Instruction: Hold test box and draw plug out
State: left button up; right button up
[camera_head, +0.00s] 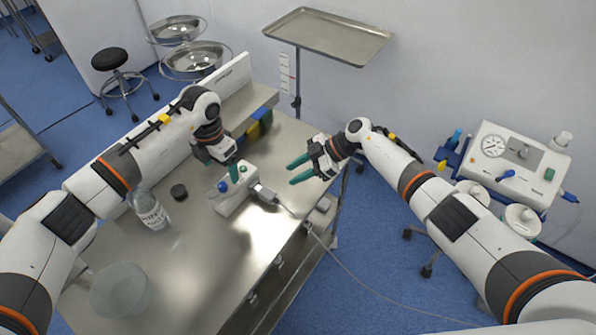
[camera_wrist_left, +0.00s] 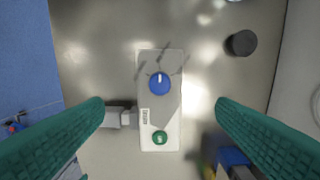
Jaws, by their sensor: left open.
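The white test box (camera_head: 232,200), with a blue knob and a green button, lies on the steel table. In the left wrist view the box (camera_wrist_left: 160,105) sits centred between the teal fingers, with clear gaps on both sides. The grey plug (camera_head: 263,194) is at the box's right side with its cable trailing off; it also shows in the left wrist view (camera_wrist_left: 115,118). My left gripper (camera_head: 226,174) is open above the box and partly covers it in the head view. My right gripper (camera_head: 290,174) is open and empty, right of the plug and apart from it.
The steel table (camera_head: 200,260) also holds a clear bottle (camera_head: 151,212), a small black cap (camera_head: 179,192) and a translucent bowl (camera_head: 120,288). A yellow and blue object (camera_head: 258,128) lies behind the box. The cable (camera_head: 345,268) runs over the table's right edge.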

aim_at(228, 193)
pick_arm(q)
jog(key=shift+f, duration=0.4)
notch_tip(228, 193, down, 11)
jog(key=shift+f, duration=0.1)
pick_arm(e)
jog(key=shift+s+d+f, duration=0.15)
jog(key=shift+s, duration=0.05)
pick_arm(q)
jog(key=shift+c, duration=0.2)
